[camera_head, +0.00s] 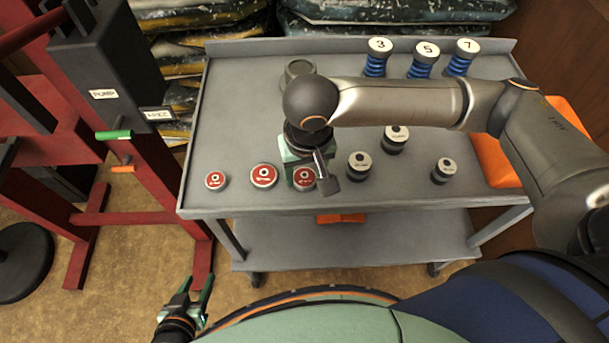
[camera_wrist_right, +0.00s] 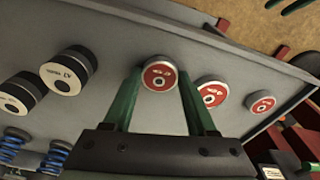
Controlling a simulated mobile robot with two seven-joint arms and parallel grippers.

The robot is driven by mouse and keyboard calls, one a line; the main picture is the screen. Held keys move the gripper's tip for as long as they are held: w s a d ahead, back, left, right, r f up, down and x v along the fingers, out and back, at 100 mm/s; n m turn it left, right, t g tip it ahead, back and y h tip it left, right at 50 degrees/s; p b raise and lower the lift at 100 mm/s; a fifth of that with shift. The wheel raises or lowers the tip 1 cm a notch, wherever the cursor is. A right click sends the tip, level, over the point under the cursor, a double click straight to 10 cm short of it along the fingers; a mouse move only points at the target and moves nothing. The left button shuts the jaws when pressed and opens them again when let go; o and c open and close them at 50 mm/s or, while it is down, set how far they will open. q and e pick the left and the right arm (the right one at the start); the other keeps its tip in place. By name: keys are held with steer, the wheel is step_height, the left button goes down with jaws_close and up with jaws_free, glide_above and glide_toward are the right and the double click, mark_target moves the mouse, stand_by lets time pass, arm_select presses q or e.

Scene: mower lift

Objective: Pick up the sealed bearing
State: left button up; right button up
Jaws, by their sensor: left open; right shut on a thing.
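Three red-faced round bearings sit in a row along the cart's front edge: the left one (camera_head: 215,180), the middle one (camera_head: 263,176) and the right one (camera_head: 303,179). My right gripper (camera_head: 304,170) comes down over the right bearing and is shut on it. In the right wrist view that bearing (camera_wrist_right: 160,75) lies between the green fingertips, its label too small to read. I cannot tell whether it is clear of the cart top. My left gripper (camera_head: 193,296) is open and empty, low in front of the cart.
Several dark cylinders with pale tops, such as one (camera_head: 359,161), stand right of the bearings on the grey cart (camera_head: 235,120). Numbered blue springs (camera_head: 425,60) stand at the back. An orange case (camera_head: 495,160) lies at the right edge. A red lift frame (camera_head: 95,218) stands left.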

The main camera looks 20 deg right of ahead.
jaws_close()
